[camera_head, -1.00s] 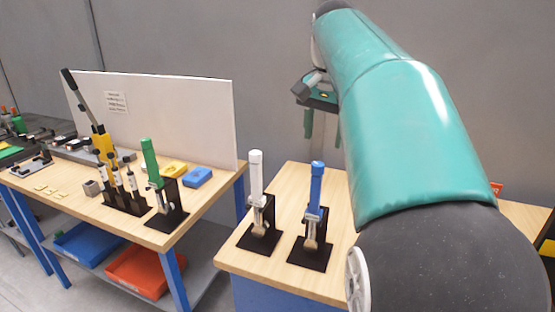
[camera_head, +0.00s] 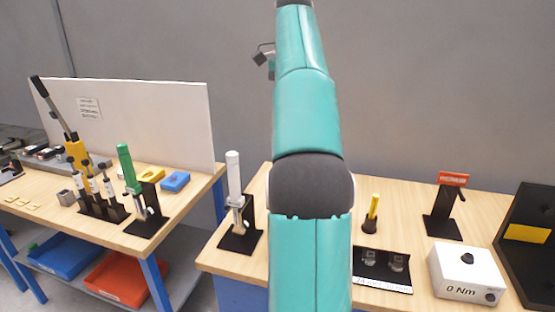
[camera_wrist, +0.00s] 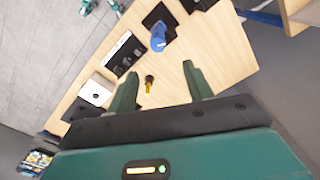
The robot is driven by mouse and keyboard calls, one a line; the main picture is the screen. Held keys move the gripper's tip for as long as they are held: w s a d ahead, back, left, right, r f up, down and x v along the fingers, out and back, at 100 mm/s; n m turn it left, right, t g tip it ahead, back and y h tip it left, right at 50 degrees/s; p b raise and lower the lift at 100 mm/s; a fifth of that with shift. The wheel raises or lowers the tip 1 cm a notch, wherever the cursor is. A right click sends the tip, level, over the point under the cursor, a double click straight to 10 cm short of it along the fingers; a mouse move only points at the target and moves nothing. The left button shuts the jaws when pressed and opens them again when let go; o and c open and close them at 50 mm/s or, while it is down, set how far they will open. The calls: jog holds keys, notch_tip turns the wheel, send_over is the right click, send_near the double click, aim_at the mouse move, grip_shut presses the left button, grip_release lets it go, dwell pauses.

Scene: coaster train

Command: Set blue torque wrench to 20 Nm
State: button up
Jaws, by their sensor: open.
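The blue torque wrench (camera_wrist: 158,38) stands in its black holder in the wrist view, seen from above. In the head view it is hidden behind my arm. A white box (camera_head: 466,272) with a dark knob reads "0 Nm" at the right of the near table; it also shows in the wrist view (camera_wrist: 97,90). My gripper (camera_wrist: 160,68) is open and empty, above the table and apart from the wrench. In the head view only a small part of my gripper shows beside the arm, high up.
A white wrench (camera_head: 234,178) stands left of my arm. A yellow-handled tool (camera_head: 373,208), a black tray (camera_head: 383,283) and a red-topped stand (camera_head: 452,180) are to its right. A green wrench (camera_head: 128,168) stands on the left bench (camera_head: 60,222). A dark panel (camera_head: 533,265) is at far right.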

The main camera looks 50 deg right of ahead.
jog(key=f, duration=1.3)
jog(key=shift+s+d+f, duration=0.2)
jog(key=shift+s+f, duration=0.15)
jog(key=c, duration=1)
